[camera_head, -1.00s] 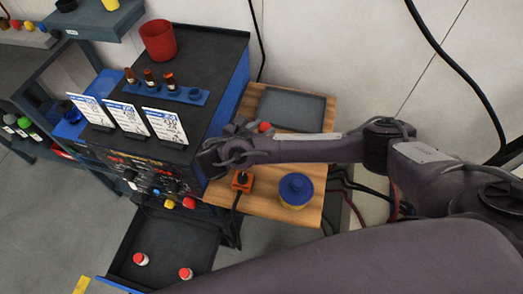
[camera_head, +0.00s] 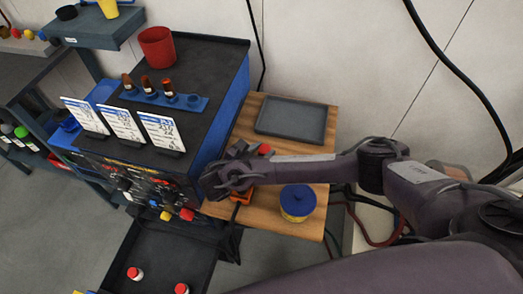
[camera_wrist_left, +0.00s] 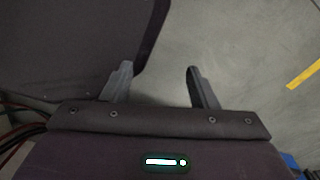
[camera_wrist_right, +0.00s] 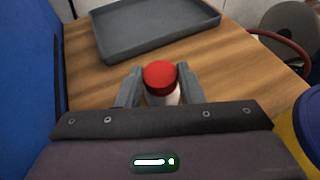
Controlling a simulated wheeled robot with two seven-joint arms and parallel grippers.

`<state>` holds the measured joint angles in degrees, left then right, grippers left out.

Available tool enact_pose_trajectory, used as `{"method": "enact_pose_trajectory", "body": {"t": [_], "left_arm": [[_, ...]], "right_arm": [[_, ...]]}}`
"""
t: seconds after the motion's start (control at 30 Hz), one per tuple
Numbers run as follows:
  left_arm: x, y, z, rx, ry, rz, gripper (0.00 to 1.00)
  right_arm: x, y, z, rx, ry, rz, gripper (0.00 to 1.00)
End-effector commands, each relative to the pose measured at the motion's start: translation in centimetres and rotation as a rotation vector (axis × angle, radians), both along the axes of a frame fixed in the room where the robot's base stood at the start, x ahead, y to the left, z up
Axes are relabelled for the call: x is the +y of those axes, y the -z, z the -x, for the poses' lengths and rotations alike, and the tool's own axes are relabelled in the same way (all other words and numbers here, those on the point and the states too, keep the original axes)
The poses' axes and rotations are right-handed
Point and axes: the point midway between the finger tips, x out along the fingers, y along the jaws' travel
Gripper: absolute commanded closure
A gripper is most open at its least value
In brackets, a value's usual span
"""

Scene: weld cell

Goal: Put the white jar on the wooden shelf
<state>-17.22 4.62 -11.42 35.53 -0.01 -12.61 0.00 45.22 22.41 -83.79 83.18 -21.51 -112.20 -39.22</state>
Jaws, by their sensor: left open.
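The white jar (camera_wrist_right: 161,82) has a red lid and sits between the two fingers of my right gripper (camera_wrist_right: 159,78), which is shut on it. In the head view, only its red lid (camera_head: 265,149) shows beyond my right arm. The jar is over the wooden shelf (camera_head: 262,178), on the near side of a grey tray. I cannot tell whether its base touches the wood. My left gripper (camera_wrist_left: 158,72) is open and empty above the grey floor, outside the head view.
The grey tray (camera_head: 291,119) lies at the back of the shelf. A yellow jar with a blue lid (camera_head: 297,202) stands at the front right. A blue-sided machine (camera_head: 228,103) borders the shelf on the left. Two other red-lidded jars (camera_head: 135,273) (camera_head: 181,288) stand on a low dark tray.

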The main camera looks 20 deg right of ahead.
Motion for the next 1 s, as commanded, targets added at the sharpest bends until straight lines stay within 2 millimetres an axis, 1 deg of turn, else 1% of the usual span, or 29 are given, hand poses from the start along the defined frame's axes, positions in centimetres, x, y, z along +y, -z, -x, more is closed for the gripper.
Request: {"method": "enact_pose_trajectory", "body": {"t": [0.03, 0.13, 0.37, 0.47, 0.57, 0.67, 0.7, 0.9, 1.0], "left_arm": [[0.0, 0.0, 0.0, 0.0, 0.001, 0.0, 0.47], [0.0, 0.0, 0.0, 0.0, 0.001, 0.001, 0.47], [-0.1, 0.0, 0.0, 0.0, 0.002, 0.001, 0.47], [-0.1, -0.3, 0.0, 0.0, 0.002, 0.001, 0.47], [-0.1, -0.6, 0.0, 0.0, 0.002, 0.001, 0.47], [-0.1, -1.2, 0.0, -0.001, 0.002, 0.001, 0.47], [-0.1, -2.3, 0.0, 0.0, 0.002, 0.001, 0.47], [-0.1, -5.1, 0.0, -0.001, 0.001, 0.001, 0.47], [-0.1, -5.9, 0.0, -0.001, 0.001, 0.001, 0.47]], "right_arm": [[0.0, 0.0, 0.0, 0.0, 0.0, 0.0, 0.59], [0.0, 0.0, 0.0, 0.0, 0.0, 0.0, 0.46], [0.0, 0.0, 0.0, 0.0, 0.0, 0.0, 0.46], [0.0, -0.4, 0.0, -0.001, -0.001, -0.002, 0.46], [0.9, -0.8, 0.6, 0.001, -0.003, -0.003, 0.46], [2.4, -1.6, 1.5, 0.002, -0.004, -0.004, 0.46], [2.6, -2.2, 1.7, 0.003, -0.002, 0.0, 0.46], [4.4, -3.1, 2.9, 0.002, -0.002, 0.0, 0.46], [5.1, -3.3, 3.3, 0.002, -0.001, -0.001, 0.46]]}}
